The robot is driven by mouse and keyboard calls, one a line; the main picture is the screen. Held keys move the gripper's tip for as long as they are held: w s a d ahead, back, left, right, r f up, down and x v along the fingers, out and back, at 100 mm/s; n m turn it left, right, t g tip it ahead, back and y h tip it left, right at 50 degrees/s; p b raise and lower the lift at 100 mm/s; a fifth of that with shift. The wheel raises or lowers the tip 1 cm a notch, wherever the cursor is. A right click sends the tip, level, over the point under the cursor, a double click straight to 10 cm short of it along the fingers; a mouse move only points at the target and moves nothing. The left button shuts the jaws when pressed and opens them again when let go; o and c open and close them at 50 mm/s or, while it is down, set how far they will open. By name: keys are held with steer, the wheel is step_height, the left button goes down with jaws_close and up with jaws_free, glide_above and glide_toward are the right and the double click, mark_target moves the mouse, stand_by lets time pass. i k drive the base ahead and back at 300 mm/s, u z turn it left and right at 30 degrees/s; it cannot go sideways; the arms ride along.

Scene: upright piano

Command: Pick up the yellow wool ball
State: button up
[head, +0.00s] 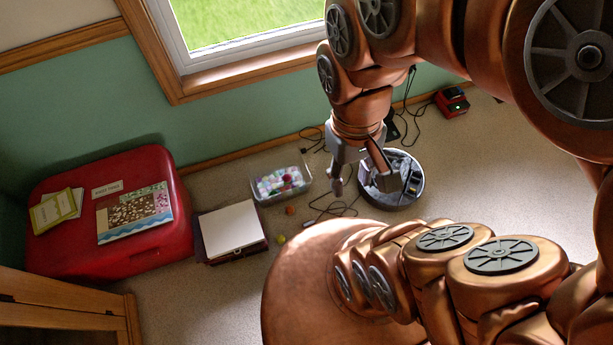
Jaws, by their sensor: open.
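A small yellow wool ball (281,239) lies on the carpet between the black-and-white flat box and my copper base. My gripper (360,187) hangs fingers down, to the right of the ball and higher in the picture. Its two fingers are spread apart with nothing seen between them. The gripper is clear of the yellow ball and partly covers the round grey bin behind it.
A clear tub (307,181) of colourful balls stands by the wall, with an orange ball (289,210) before it. A round bin (420,192), cables, a flat box (231,228), a red case (70,255) and a red device (452,101) surround the area.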

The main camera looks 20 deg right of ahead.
mark_target(281, 239)
steer(key=z, duration=0.15)
steer(key=k, duration=1)
steer(key=u, duration=0.8)
